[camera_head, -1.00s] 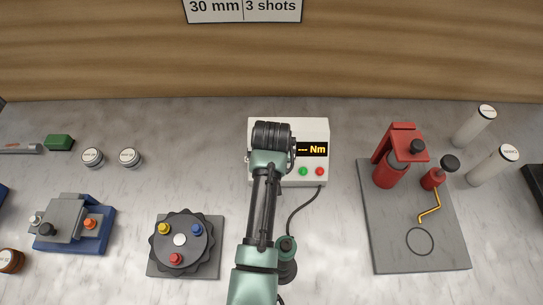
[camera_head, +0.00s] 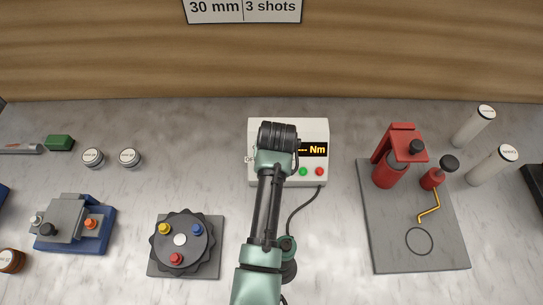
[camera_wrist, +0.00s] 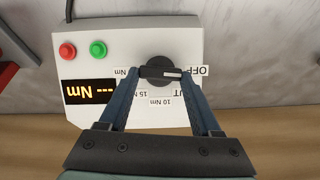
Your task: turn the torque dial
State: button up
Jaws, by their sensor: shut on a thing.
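The torque dial (camera_wrist: 158,64) is a round black knob with a raised grip bar and a white mark, on the face of a white control box (camera_head: 258,180). In the wrist view the white mark points right, towards the OFF label (camera_wrist: 190,71). Other labels around the dial include 10 Nm (camera_wrist: 159,101) and a partly covered 15 Nm. My gripper (camera_wrist: 161,74) is shut on the dial's bar, one blue finger at each end. In the head view my arm and wrist hide the dial. The box's display (camera_head: 313,150) reads "--- Nm".
A green button (camera_head: 303,171) and a red button (camera_head: 319,171) sit below the display. A grey plate (camera_head: 385,255) with a red press stands right. A dark round turntable (camera_head: 180,258) and a blue-based fixture (camera_head: 75,240) stand left. A cable runs from the box.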

jog(key=m, duration=0.2)
jog(key=m+y+p, duration=0.1)
jog(key=shift+d+m, duration=0.3)
jog(key=shift+m, duration=0.1)
jog(key=m+y, duration=0.1)
jog(key=m, duration=0.1)
jog(key=m+t+p, duration=0.1)
jog(key=m, duration=0.1)
jog(key=shift+s+d+f+y, duration=0.1)
jog(key=shift+s+d+y, duration=0.05)
jog(key=shift+y, duration=0.25)
jog(key=m, duration=0.1)
jog(key=m+t+p, duration=0.1)
jog(key=m, duration=0.1)
jog(key=shift+s+d+f+m+y, duration=0.1)
jog(key=shift+s+m+y, duration=0.05)
jog(key=shift+m+y, duration=0.15)
jog(key=shift+s+f+m+t+p, duration=0.15)
jog(key=shift+m+t+p, duration=0.5)
jog(key=shift+m, duration=1.25)
jog(key=shift+y, duration=0.3)
jog(key=o, duration=1.4)
